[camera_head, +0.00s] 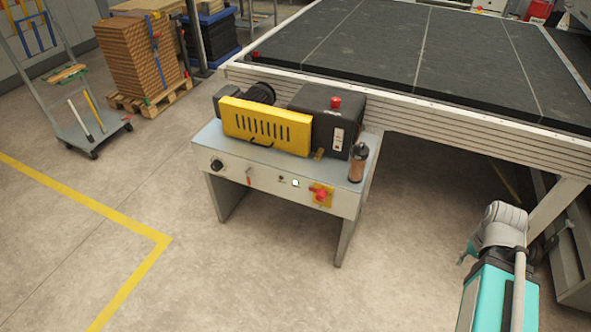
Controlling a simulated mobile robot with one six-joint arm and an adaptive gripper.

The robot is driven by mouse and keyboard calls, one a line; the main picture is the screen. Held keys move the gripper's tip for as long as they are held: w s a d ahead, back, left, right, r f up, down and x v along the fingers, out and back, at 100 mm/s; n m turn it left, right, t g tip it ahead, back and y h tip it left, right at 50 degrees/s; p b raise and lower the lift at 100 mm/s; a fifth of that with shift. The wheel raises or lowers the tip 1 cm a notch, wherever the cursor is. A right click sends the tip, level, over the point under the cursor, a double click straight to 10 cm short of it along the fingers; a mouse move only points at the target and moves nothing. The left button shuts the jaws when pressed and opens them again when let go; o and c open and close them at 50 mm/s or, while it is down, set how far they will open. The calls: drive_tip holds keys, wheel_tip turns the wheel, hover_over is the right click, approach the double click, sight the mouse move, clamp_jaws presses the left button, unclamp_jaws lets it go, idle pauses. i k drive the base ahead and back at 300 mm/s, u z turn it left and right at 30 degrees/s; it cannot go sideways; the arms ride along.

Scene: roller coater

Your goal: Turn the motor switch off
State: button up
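The roller coater (282,180) is a grey table-like machine with a yellow slotted guard (266,126) and a dark housing on top. On its front panel, at the right, a red rotary switch (320,194) sits on a yellow plate. A black knob (217,165) is at the panel's left end, with a small red lever (249,177) beside it. No label is readable, so I cannot tell which control is the motor switch, nor its setting. Part of my arm shows at the lower right, well apart from the panel. I cannot make out my gripper's fingers.
A red button (336,102) tops the dark housing, and a brown bottle-like object (358,163) stands at the machine's right corner. A large black-topped table (440,60) stands behind. A trolley (90,130) is at the left. The floor in front is clear.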

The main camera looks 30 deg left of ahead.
sight(321, 195)
drive_tip(key=k, duration=0.2)
drive_tip(key=u, duration=1.25)
drive_tip(key=i, duration=1.05)
drive_tip(key=z, duration=0.2)
